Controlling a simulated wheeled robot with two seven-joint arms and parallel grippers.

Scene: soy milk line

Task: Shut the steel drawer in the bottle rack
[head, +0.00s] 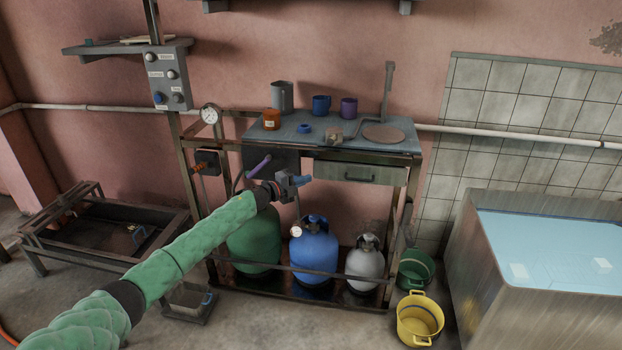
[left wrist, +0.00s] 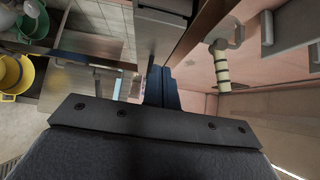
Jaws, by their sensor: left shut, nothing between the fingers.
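The steel drawer (head: 360,173) sits under the right part of the rack's worktop in the head view. It has a grey front with a dark handle. Its front seems to stand a little forward of the worktop edge, but how far is hard to tell. The bottle rack (head: 415,160) is a brown metal frame with gas bottles on its low shelf. My left gripper (head: 302,181) is shut and empty, in front of the rack and just left of the drawer front. Its blue fingers (left wrist: 162,88) show pressed together in the left wrist view. My right gripper is out of view.
A green bottle (head: 253,240), a blue bottle (head: 314,250) and a grey bottle (head: 365,266) stand below. Cups and a round plate (head: 383,134) are on the worktop. A yellow bucket (head: 420,320) and a water tank (head: 480,270) are at right.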

